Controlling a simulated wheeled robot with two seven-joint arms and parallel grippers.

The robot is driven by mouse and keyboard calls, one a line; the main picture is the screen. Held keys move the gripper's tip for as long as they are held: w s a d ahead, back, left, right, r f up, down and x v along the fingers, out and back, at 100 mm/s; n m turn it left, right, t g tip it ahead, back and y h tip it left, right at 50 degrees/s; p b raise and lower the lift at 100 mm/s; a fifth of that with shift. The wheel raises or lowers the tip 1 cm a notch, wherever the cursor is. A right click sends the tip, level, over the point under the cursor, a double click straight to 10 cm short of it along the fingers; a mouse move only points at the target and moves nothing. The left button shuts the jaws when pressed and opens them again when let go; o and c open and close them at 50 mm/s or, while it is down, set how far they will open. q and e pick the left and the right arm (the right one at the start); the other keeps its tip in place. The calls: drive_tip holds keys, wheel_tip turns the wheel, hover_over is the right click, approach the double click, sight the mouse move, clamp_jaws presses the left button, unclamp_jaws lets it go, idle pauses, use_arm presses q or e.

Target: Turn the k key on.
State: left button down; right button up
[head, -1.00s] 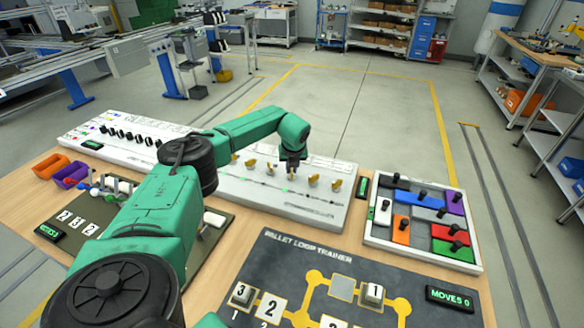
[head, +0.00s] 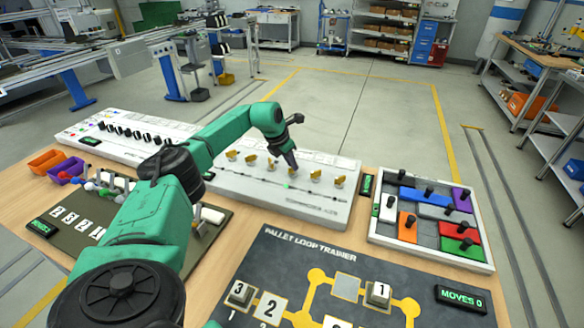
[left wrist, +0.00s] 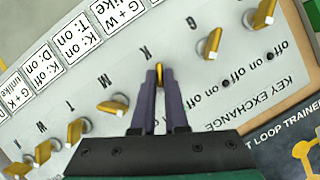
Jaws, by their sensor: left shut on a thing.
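The key exchange panel (head: 240,186) is a pale slanted box at the back middle of the bench with a row of yellow keys. My left gripper (left wrist: 158,78) is shut on the yellow k key (left wrist: 160,72), beside the printed letter K (left wrist: 145,52). Only the key's tip shows between the purple-grey fingers. In the head view my left gripper (head: 293,168) reaches down to the row from a tilted wrist, and its fingers hide the key. A green light (head: 287,185) shows just below it. My right gripper is not in view.
Neighbouring keys stand close on both sides, one (left wrist: 213,42) to the right and one (left wrist: 112,105) to the left. A sliding-block tray (head: 376,238) is at the right. The pallet loop board (head: 262,262) lies in front. A knob panel (head: 90,128) is at the left.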

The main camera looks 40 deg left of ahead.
use_arm(q)
drive_tip(key=shift+a+m+h+b, duration=0.1)
drive_tip(key=shift+m+h+b, duration=0.6)
drive_tip(key=shift+m, duration=1)
drive_tip(key=shift+r, duration=0.1)
drive_tip(key=c, duration=0.9)
unclamp_jaws()
drive_tip(key=shift+c, duration=0.2)
drive_tip(key=v, duration=1.4)
drive_tip(key=shift+r+b, duration=0.3)
drive_tip(key=shift+b, duration=0.15)
drive_tip(key=shift+w, duration=0.1)
